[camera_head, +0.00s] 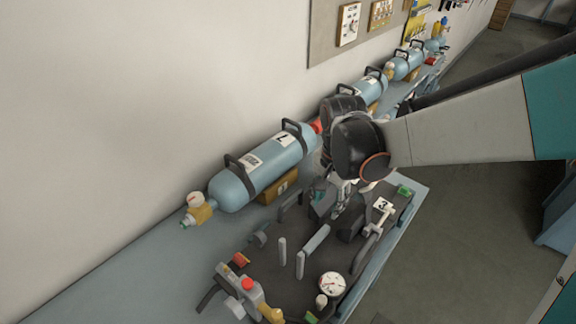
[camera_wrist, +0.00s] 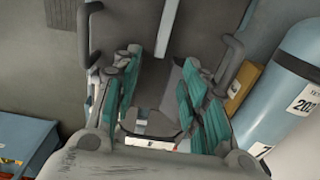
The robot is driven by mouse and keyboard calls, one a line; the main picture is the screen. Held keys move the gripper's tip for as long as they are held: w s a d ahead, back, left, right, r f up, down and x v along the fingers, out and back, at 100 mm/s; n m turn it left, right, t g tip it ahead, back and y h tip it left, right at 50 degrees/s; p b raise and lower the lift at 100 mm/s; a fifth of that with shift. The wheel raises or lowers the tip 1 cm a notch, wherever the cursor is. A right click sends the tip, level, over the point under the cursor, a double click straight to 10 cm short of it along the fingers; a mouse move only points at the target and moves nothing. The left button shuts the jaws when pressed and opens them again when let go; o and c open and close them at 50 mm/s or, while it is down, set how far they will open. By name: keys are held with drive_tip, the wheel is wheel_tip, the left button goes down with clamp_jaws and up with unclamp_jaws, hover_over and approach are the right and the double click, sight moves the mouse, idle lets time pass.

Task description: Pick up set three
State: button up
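Set three (camera_head: 275,262) is a dark board with grey handles, a round white gauge (camera_head: 332,284), a valve with a red knob (camera_head: 247,284) and a label reading 3 (camera_head: 382,205). It lies on the blue-grey bench along the wall. My gripper (camera_head: 335,200) is above its far half, pointing down. In the wrist view my gripper (camera_wrist: 163,88) has its teal-padded fingers spread apart, with a grey part of the set (camera_wrist: 165,95) showing between them. I see no clear contact. The wrist hides part of the set's far end.
A blue cylinder (camera_head: 235,187) labelled 7 lies beside the set on a yellow-brown block (camera_head: 280,188), against the wall. More blue cylinders (camera_head: 405,63) lie farther along the bench (camera_head: 130,275). Panels (camera_head: 350,24) hang on the wall. Open floor (camera_head: 450,235) is to the right.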

drive_tip(key=a, duration=0.1)
drive_tip(key=b, duration=0.6)
hover_over(320, 234)
drive_tip(key=f, duration=0.8)
drive_tip(key=shift+s+a+f, duration=0.15)
drive_tip(key=shift+s+f, duration=0.05)
drive_tip(key=shift+f, duration=0.1)
drive_tip(key=shift+w+f+b, duration=0.15)
drive_tip(key=shift+f+b, duration=1.65)
drive_tip(key=shift+f, duration=1.2)
clamp_jaws()
drive_tip(key=shift+r, duration=0.1)
